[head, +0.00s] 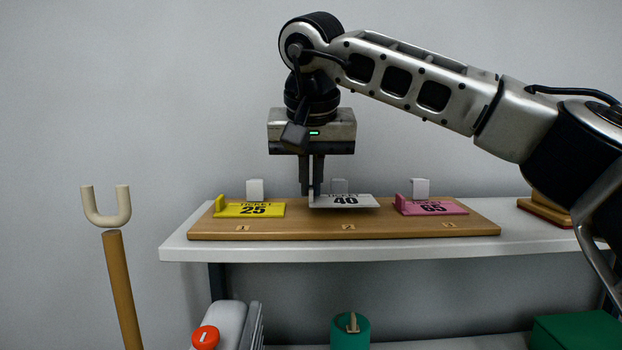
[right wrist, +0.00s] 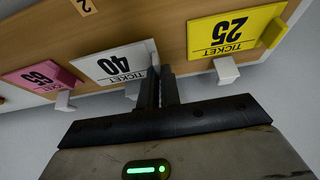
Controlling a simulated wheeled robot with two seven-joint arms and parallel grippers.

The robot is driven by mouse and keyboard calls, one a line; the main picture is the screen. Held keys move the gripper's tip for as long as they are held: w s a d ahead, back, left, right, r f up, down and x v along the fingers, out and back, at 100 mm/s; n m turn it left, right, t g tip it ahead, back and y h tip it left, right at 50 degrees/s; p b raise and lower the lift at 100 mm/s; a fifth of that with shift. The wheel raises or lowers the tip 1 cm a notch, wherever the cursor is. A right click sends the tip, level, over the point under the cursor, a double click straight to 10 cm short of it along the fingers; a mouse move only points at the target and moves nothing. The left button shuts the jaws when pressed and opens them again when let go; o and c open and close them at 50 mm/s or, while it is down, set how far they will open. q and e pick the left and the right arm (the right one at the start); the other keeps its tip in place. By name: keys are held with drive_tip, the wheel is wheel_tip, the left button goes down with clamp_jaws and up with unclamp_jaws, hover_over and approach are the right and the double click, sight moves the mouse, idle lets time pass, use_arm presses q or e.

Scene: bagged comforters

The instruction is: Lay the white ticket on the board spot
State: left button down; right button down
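The white ticket (head: 346,201), marked 40, is over the middle spot of the wooden board (head: 290,232), behind the number 2. It looks slightly raised above the board, nearly level. It also shows in the right wrist view (right wrist: 116,64). My right gripper (head: 312,190) points down at the ticket's left end in the head view, its fingers close together around the upright tab there. The fingers largely hide the tab. My left gripper is not in view.
A yellow ticket (head: 248,210) marked 25 lies on the left spot, and a pink ticket (head: 434,208) marked 65 on the right. White blocks (head: 255,189) stand behind them. The board rests on a white shelf (head: 520,246). A forked wooden post (head: 120,285) stands at left.

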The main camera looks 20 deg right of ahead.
drive_tip(key=shift+f, duration=0.25)
idle(0.4)
drive_tip(key=shift+f, duration=0.45)
drive_tip(key=c, duration=0.9)
unclamp_jaws()
drive_tip(key=shift+r, duration=0.15)
